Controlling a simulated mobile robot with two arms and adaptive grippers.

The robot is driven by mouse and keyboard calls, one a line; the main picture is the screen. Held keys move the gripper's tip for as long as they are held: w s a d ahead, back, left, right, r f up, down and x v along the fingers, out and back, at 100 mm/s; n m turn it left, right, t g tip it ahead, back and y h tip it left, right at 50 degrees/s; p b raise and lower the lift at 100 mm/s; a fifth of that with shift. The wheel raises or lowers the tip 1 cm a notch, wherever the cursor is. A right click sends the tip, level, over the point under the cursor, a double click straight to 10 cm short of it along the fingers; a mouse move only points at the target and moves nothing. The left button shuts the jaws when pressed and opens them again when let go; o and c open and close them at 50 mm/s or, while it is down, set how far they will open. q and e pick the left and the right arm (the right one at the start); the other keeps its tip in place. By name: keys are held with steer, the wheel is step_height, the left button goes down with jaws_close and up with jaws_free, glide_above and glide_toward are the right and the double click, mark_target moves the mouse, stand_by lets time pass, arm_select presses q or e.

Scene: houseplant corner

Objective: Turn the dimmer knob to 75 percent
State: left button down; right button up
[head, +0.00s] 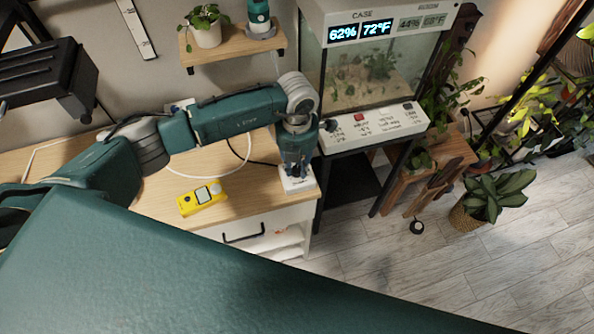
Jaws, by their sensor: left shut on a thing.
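The dimmer is a small white box (299,185) at the right front corner of the wooden cabinet top. My left gripper (295,172) points down onto it, with its fingers shut on the dimmer knob. The knob itself is hidden by the fingers, so its setting cannot be read. My right gripper is not in view.
A yellow meter (201,198) lies on the cabinet top (160,205) to the left. A glass terrarium (365,75) with a lit display and a labelled control panel (377,126) stands just right of the gripper. A shelf (232,46) with a potted plant is above.

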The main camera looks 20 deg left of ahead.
mark_target(297, 169)
arm_select(q)
steer(key=m+b, duration=0.4)
steer(key=shift+f+b, duration=0.2)
steer(key=shift+b, duration=0.2)
steer(key=shift+r+m+b, duration=0.2)
steer(key=shift+m+b, duration=1.05)
steer(key=shift+m, duration=0.05)
steer(key=c, duration=1.5)
jaws_free()
steer(key=shift+o, duration=0.2)
steer(key=shift+r, duration=0.1)
step_height(297, 169, up, 12)
